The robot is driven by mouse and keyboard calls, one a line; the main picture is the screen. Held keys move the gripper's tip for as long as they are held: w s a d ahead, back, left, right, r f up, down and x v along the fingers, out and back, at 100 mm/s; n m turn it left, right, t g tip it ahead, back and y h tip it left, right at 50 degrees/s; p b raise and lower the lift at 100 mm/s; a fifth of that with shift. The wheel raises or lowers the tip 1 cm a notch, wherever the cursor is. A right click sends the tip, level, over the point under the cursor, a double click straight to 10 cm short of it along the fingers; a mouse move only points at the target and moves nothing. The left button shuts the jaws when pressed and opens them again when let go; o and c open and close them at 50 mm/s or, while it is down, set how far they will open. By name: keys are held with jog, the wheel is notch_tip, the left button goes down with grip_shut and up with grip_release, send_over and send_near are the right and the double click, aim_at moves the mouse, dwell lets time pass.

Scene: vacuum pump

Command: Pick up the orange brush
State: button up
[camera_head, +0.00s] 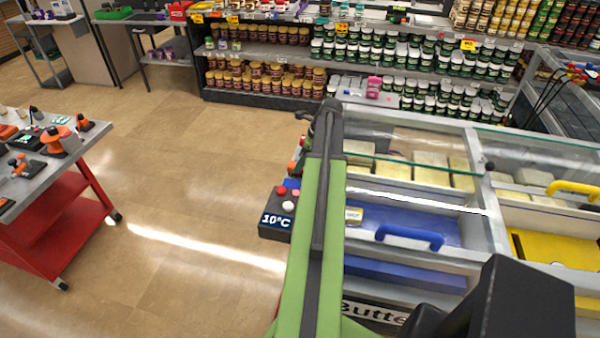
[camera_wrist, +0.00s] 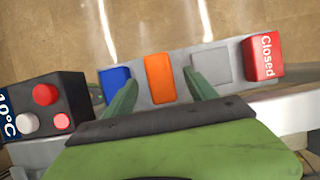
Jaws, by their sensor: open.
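An orange block-shaped thing (camera_wrist: 160,78) sits on a light grey strip (camera_wrist: 221,88) in the wrist view. I see it nearly end-on and cannot tell whether it is the brush. My gripper (camera_wrist: 162,86) is open, with one green finger on each side of the orange thing and a gap to each. Nothing is held. On the same strip are a blue block (camera_wrist: 114,79) to the left and a red block marked "Closed" (camera_wrist: 263,58) to the right. In the head view my arm hides most of this spot.
A dark box with round buttons and a 10°C label (camera_wrist: 45,108) stands left of the strip. A glass-topped freezer with a blue handle (camera_head: 409,237) lies right of my arm. A red cart with orange tools (camera_head: 45,225) stands at left. The floor between (camera_head: 175,180) is clear.

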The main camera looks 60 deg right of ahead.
jog(key=b+x, duration=0.2)
jog(key=x, duration=0.2)
jog(key=shift+s+d, duration=0.1)
jog(key=shift+s, duration=0.1)
jog(key=shift+r, duration=0.15)
grip_shut()
